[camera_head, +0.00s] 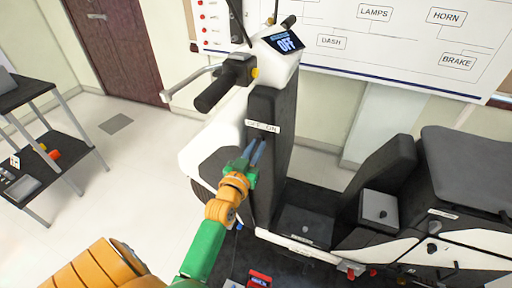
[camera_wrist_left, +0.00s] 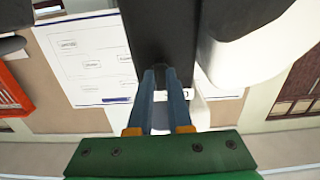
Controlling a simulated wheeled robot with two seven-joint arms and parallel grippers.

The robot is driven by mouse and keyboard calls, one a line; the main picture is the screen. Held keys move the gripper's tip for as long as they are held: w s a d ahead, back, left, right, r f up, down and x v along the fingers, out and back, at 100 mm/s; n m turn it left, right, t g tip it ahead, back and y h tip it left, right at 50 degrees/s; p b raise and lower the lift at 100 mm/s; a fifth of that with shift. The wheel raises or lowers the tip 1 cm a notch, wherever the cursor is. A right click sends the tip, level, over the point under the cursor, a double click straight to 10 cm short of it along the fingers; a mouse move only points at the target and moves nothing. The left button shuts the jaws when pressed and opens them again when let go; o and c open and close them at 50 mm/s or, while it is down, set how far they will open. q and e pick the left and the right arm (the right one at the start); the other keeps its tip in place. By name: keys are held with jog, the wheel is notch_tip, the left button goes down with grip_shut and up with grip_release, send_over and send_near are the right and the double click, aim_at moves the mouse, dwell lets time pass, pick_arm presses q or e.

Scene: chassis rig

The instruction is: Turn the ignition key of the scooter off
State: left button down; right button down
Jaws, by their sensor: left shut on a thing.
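The white and black scooter (camera_head: 195,155) stands in front of me, with a dark front column (camera_head: 275,110) below its handlebar. A white label (camera_head: 262,126) reading "OFF" and "ON" is on that column. The dash display (camera_head: 284,42) reads "OFF". My left gripper (camera_head: 257,149) reaches to the column just below the label, with its blue fingers close together. In the left wrist view, the fingertips (camera_wrist_left: 161,74) close on a small dark part at the column, which I take for the ignition key. Its shape and angle are mostly hidden. My right gripper is not in view.
The left handlebar grip (camera_head: 215,92) and brake lever (camera_head: 190,84) stick out above my left gripper. The seat (camera_head: 465,165) is at the right. A shelf cart (camera_head: 45,125) stands at the far left, with clear floor between.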

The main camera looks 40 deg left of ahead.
pick_arm(q)
jog(key=shift+r, duration=0.1)
jog(key=c, duration=0.8)
grip_release()
jog(key=shift+w, duration=0.1)
jog(key=shift+c, duration=0.2)
jog(key=b+v, duration=0.1)
jog(key=v, duration=0.6)
